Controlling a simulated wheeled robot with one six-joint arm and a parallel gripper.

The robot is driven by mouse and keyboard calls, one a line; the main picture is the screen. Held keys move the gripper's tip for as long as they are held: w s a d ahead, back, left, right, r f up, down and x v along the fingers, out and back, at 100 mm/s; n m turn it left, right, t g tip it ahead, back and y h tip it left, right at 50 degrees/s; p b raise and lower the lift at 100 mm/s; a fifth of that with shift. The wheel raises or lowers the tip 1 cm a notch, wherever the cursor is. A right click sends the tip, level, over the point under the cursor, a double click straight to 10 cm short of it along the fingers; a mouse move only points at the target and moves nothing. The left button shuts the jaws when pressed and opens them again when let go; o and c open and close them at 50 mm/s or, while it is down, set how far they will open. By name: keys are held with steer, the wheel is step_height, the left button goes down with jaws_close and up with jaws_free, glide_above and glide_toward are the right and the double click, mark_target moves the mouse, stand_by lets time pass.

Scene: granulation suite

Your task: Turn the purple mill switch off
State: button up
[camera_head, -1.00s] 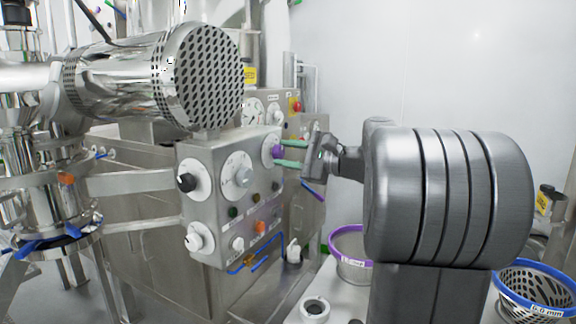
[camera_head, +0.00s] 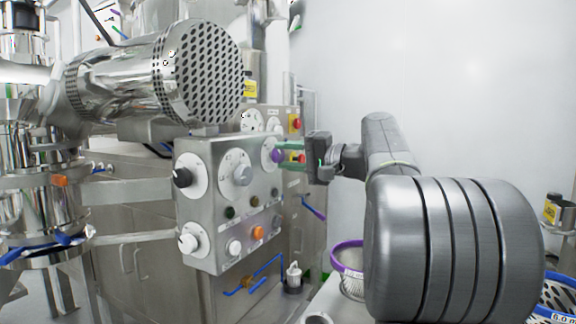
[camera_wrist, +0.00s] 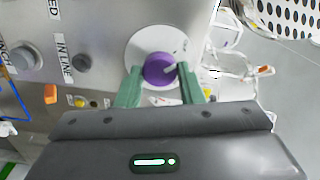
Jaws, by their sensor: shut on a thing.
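The purple mill switch (camera_head: 277,156) is a round knob on a white dial plate at the upper right of the steel control panel. In the wrist view the purple switch (camera_wrist: 158,69) is seen close up, with a pale pointer mark at its right side, and the dial marks are too small to read. My gripper (camera_head: 281,153) has its green fingers on the switch. In the wrist view one finger of my gripper (camera_wrist: 158,76) is at the left and the other at the right of the knob, closed on it.
The steel control panel (camera_head: 211,214) carries other knobs, including a black knob (camera_head: 182,177), a grey knob (camera_head: 242,175) and an orange button (camera_head: 258,233). A perforated steel cylinder (camera_head: 208,70) overhangs it. A purple-rimmed sieve (camera_head: 347,246) stands lower right. The white wall side is clear.

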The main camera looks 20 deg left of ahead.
steer(key=shift+n+b, duration=0.3)
steer(key=shift+n, duration=0.1)
steer(key=o, duration=1)
steer(key=s+d, duration=0.1)
steer(key=d, duration=1.2)
steer(key=shift+d, duration=0.4)
steer(key=a, duration=0.9)
steer(key=w+a, duration=0.1)
steer(key=a, duration=0.4)
steer(key=shift+d, duration=0.1)
